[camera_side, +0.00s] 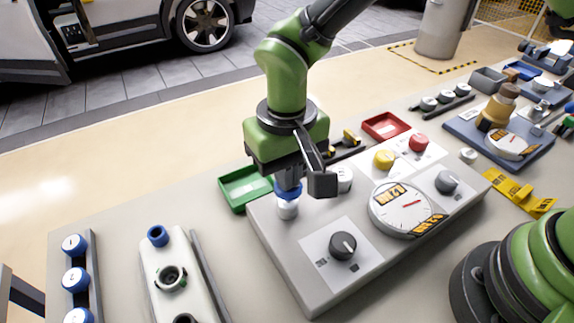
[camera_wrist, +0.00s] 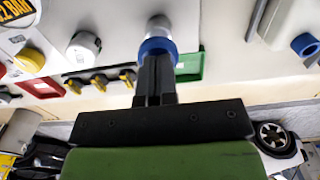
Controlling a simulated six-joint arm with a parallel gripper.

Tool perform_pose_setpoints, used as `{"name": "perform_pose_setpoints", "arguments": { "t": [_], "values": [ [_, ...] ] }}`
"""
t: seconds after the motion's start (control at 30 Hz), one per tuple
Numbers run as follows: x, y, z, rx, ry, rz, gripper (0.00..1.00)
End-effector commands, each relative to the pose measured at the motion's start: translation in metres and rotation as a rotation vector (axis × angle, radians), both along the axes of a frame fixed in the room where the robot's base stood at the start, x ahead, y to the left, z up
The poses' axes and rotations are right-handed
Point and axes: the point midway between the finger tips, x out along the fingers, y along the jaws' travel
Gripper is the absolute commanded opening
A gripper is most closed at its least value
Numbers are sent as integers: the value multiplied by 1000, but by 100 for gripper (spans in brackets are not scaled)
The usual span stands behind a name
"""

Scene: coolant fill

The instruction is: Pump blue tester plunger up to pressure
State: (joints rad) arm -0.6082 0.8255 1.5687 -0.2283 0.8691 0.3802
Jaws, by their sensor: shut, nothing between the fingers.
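The blue tester plunger (camera_side: 288,190) is a blue collar on a white cylinder near the left corner of the grey console. It also shows in the wrist view (camera_wrist: 157,46), at the tips of my fingers. My gripper (camera_side: 289,180) is upright above it, with its fingers shut and nothing between them. In the wrist view the closed fingers (camera_wrist: 157,62) reach the blue collar and look to be touching or just above it; I cannot tell which. The fingers hide part of the plunger. The round gauge (camera_side: 402,208) has a red needle and sits on the console to the right.
The console (camera_side: 300,265) also carries a black knob (camera_side: 343,246), another knob (camera_side: 446,182), a yellow button (camera_side: 384,159) and a red button (camera_side: 418,142). A green tray (camera_side: 245,187) and a red tray (camera_side: 386,126) lie behind.

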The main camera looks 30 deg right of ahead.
Motion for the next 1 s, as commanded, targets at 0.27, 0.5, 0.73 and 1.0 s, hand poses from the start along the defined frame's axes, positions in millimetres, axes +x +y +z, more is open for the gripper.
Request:
{"name": "perform_pose_setpoints", "arguments": {
  "t": [0.27, 0.5, 0.73, 1.0],
  "values": [
    [-1, 0, -23, -2, 2, 0, 0],
    [-1, -1, -22, -3, 3, 1, 0],
    [1, 0, 8, 4, -5, -1, 0],
    [2, 1, 73, 8, -11, -1, 0]
  ]
}}
